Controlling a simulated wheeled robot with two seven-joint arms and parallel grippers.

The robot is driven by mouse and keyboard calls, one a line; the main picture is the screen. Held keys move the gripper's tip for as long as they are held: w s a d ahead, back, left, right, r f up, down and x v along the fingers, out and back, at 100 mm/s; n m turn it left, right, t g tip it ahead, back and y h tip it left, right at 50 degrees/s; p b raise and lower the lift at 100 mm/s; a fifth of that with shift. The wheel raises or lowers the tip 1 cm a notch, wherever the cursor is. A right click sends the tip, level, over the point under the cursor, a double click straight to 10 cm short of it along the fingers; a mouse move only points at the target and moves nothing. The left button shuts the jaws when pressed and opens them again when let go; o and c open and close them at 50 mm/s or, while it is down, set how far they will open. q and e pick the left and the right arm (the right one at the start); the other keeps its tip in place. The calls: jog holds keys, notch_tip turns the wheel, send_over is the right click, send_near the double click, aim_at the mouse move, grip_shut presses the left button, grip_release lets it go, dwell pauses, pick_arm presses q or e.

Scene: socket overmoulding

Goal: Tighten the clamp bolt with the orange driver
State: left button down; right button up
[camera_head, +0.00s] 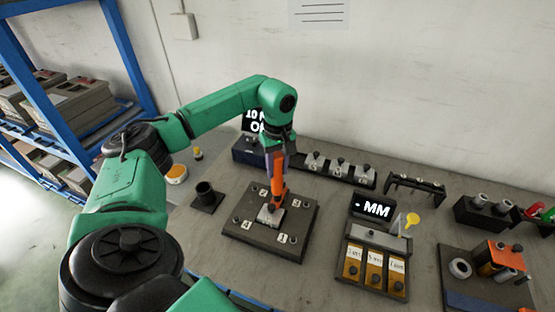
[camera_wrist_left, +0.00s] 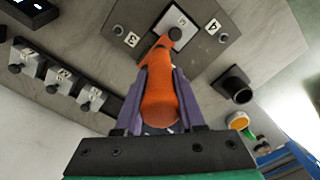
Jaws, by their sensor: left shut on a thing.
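My left gripper (camera_head: 278,168) points down over the dark fixture plate (camera_head: 240,231), its purple fingers shut on the orange driver (camera_head: 278,187). In the left wrist view the driver (camera_wrist_left: 160,101) lies between the fingers (camera_wrist_left: 162,73), its narrow end away from the palm. A pale block (camera_head: 265,217) sits in the middle of the plate, with numbered tags near the plate's corners. The driver's lower end is at this block, beside or over a dark round bolt head (camera_wrist_left: 175,33). I cannot tell whether they touch. My right gripper is out of view.
A black cup (camera_head: 205,193) stands left of the plate. A display (camera_head: 249,126) and a rail of pale blocks (camera_head: 338,169) stand behind. To the right are an "MM" display (camera_head: 373,208), a labelled tray (camera_head: 376,240) and an orange-topped stand (camera_head: 497,252).

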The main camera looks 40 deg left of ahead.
aim_at(278, 155)
pick_arm(q)
jog(key=shift+w+r+p, duration=0.15)
jog(key=shift+r+p, duration=0.3)
jog(key=shift+r, duration=0.3)
jog(key=shift+r+p, duration=1.25)
jog(key=shift+r, duration=0.4)
